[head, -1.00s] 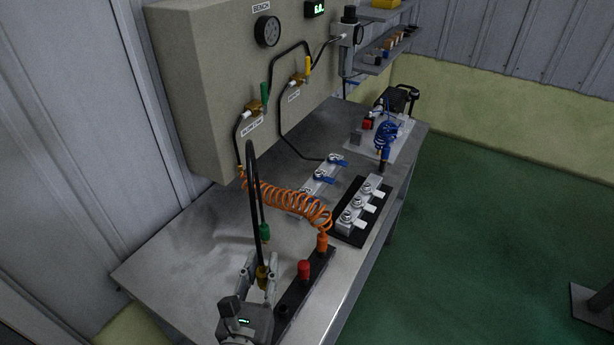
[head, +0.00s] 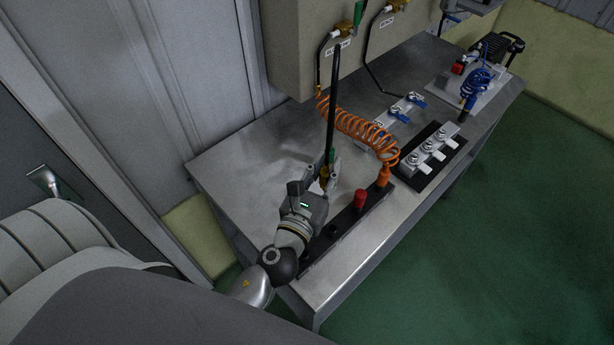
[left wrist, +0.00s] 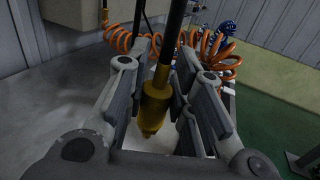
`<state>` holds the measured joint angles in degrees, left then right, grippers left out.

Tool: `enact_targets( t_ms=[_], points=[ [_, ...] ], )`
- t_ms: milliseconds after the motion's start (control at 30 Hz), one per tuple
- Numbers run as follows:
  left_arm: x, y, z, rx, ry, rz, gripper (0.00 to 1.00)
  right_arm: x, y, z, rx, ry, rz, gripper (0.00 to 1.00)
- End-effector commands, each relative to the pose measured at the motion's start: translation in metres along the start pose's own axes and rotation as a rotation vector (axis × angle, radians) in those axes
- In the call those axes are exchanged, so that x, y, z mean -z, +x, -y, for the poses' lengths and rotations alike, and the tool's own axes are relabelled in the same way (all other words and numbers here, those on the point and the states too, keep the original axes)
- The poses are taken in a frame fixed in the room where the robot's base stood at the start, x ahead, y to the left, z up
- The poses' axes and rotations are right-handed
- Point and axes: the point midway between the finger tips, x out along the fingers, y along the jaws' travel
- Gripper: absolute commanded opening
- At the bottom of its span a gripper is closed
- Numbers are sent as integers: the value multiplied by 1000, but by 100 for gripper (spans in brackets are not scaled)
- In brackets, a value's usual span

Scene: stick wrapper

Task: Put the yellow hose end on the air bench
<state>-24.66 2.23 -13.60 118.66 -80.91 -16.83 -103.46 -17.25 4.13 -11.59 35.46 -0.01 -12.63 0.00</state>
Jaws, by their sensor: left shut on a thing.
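My left gripper (head: 327,180) is shut on the yellow hose end (head: 324,172), a brass-yellow fitting on a black hose. In the left wrist view the yellow hose end (left wrist: 157,98) hangs tip down between the fingers. It is over the metal bench (head: 245,160), beside a black holder strip (head: 345,217); its height above the top is hard to tell. A red fitting (head: 360,199) and an orange fitting (head: 383,178) stand upright in the strip, with a dark hole nearer me. My right gripper is not in view.
An orange coiled hose (head: 350,122) runs from the beige panel (head: 300,60) to the orange fitting. Valve blocks (head: 432,148) and a blue coil (head: 475,82) lie farther right. The bench's left part is bare.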

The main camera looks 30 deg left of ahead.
Motion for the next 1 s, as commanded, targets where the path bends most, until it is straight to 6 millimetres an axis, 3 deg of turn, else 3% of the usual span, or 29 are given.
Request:
enact_targets(
  t_ms=[100, 300, 467, 733, 1000],
  points=[
    [29, 6, -24, -1, 2, -1, 0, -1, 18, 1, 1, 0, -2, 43],
    [53, 12, -46, 0, 1, 0, 0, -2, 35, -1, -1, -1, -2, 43],
    [60, 14, -53, -1, 0, 1, 0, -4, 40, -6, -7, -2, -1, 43],
    [93, 15, -58, 1, -1, -1, 0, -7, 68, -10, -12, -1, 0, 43],
    [95, 15, -58, 0, -1, 0, 0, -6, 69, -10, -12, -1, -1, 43]
  ],
)
